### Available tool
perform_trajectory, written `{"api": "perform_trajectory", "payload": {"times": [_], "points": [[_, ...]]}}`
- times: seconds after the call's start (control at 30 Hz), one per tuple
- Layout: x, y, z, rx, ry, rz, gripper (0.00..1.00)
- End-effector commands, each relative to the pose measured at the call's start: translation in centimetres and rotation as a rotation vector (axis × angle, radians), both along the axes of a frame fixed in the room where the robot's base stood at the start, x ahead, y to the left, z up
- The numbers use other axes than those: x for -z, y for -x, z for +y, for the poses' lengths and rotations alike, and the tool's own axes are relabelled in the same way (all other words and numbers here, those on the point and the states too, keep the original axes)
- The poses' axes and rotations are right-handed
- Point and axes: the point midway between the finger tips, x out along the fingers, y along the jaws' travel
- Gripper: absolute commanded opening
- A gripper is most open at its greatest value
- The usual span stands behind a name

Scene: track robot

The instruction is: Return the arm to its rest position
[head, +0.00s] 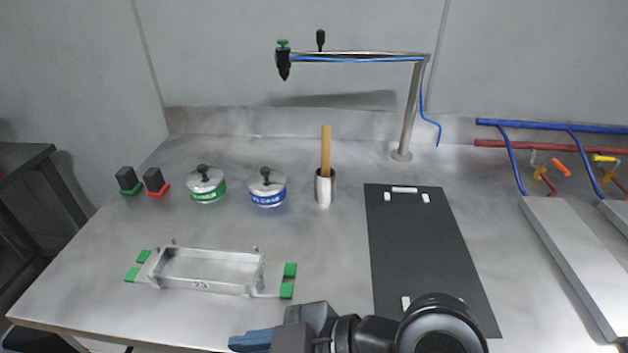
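My arm reaches in at the bottom of the head view, near the table's front edge. My gripper (250,341) points left, with blue fingers low in the picture, partly cut off by the lower edge. From this angle I cannot tell whether the fingers are apart or together, and I see nothing held between them. The gripper is in front of and below a metal tray (168,287) with green corner pads, apart from it in the picture. The dark arm links cover the lower end of a black mat (420,245).
Two lidded pots, green-labelled (207,194) and blue-labelled (268,196), stand mid-table beside a metal cup (326,190) with a wooden handle. Two black blocks (128,180) stand left. A metal post (408,120) carries an overhead arm. Pipes (548,147) and grey panels (575,260) lie right.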

Motion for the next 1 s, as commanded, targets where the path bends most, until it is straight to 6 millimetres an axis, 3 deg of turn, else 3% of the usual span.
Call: {"api": "perform_trajectory", "payload": {"times": [0.33, 0.57, 0.77, 1.0], "points": [[1.7, -0.2, -1.6, 0.111, 0.007, 0.035, 0.33], [3.9, -0.3, -3.9, 0.258, 0.015, 0.073, 0.33], [6.4, 0.1, -7.2, 0.443, 0.023, 0.109, 0.33], [9.8, 2.2, -14.1, 0.777, 0.028, 0.135, 0.33]]}}
